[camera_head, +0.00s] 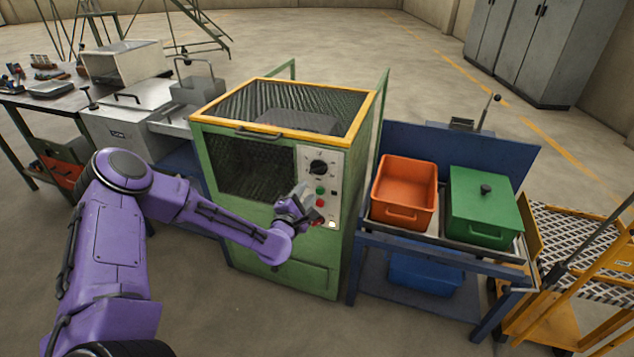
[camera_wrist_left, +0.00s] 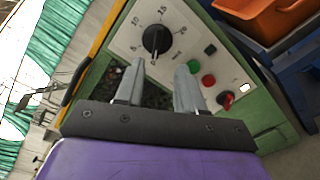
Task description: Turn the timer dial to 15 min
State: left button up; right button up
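The timer dial (camera_head: 319,167) is a round black knob on the pale control panel of the green furnace. In the left wrist view the dial (camera_wrist_left: 157,40) has printed numbers around it, with 10, 15 and 20 on its far side. My left gripper (camera_head: 301,199) is in front of the panel, below and left of the dial. In the left wrist view the fingers of my left gripper (camera_wrist_left: 158,75) are apart with nothing between them, short of the dial. My right gripper is not in view.
Below the dial are a green button (camera_wrist_left: 194,66), a red button (camera_wrist_left: 208,80) and a red switch (camera_wrist_left: 227,99). The furnace (camera_head: 286,277) has a yellow-edged mesh top. An orange bin (camera_head: 404,190) and a green lidded box (camera_head: 484,205) stand on the blue bench to the right.

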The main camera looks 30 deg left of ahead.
aim_at(317, 172)
pick_arm(q)
jog(key=x, duration=1)
jog(key=shift+w+a+r+p, duration=0.1)
jog(key=shift+a+r+p, duration=0.1)
jog(key=shift+p, duration=0.2)
grip_shut()
